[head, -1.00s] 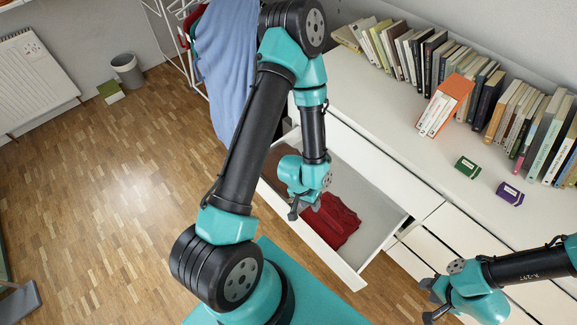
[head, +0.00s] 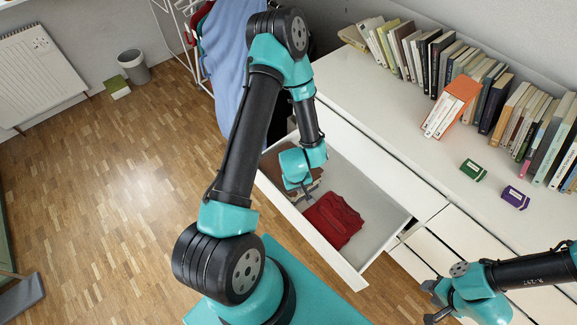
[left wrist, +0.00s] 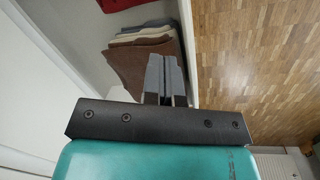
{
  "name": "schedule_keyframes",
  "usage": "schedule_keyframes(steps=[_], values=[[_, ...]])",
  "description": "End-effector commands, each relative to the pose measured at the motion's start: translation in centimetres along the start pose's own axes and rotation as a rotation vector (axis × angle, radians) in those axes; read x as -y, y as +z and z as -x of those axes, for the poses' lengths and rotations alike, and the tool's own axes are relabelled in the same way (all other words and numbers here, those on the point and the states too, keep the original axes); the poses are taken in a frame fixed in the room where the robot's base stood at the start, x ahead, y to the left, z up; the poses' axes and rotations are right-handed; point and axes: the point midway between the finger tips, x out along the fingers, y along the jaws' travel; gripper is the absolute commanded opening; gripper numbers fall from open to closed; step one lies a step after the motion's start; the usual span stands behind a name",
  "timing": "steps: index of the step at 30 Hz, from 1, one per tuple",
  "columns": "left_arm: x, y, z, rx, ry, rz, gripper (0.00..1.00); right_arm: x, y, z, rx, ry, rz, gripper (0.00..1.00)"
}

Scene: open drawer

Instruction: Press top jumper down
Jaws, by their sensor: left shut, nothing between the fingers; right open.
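A stack of folded jumpers lies in the open drawer (head: 375,262), at its left end. The top jumper is brown (left wrist: 137,68); white and grey edges of others show behind it in the left wrist view. My left arm hides much of the stack in the head view. My left gripper (head: 306,196) is shut and empty, fingers pointing down at the stack. In the left wrist view its fingers (left wrist: 166,70) overlap the brown jumper's right edge; I cannot tell whether they touch it. My right gripper (head: 431,303) is open and empty, in front of the dresser at lower right.
A folded red jumper (head: 334,221) lies beside the stack, and the drawer's right end is bare. Drawer walls surround my left gripper.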

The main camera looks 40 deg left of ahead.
Motion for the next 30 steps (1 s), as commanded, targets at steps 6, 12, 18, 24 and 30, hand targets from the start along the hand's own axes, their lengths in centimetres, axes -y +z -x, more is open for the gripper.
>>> schedule_keyframes(steps=[6, 12, 18, 24, 30], values=[[0.9, -2.8, -1.3, -0.047, -0.041, 0.335, 0.0, 0.0, 0.0, 0.0, 0.0, 0.0, 0.0, 0.43], [1.3, -5.1, -2.5, -0.081, -0.065, 0.642, 0.0, 0.0, 0.0, 0.0, 0.0, 0.0, 0.0, 0.43], [1.4, -7.7, -3.5, -0.106, -0.074, 0.951, 0.0, 0.0, 0.0, 0.0, 0.0, 0.0, 0.0, 0.43], [1.3, -10.7, -4.6, -0.121, -0.067, 1.26, 0.0, 0.0, 0.0, 0.0, 0.0, 0.0, 0.0, 0.43], [1.1, -14.2, -5.4, -0.128, -0.044, 1.569, 0.0, 0.0, 0.0, 0.0, 0.0, 0.0, 0.0, 0.43]])
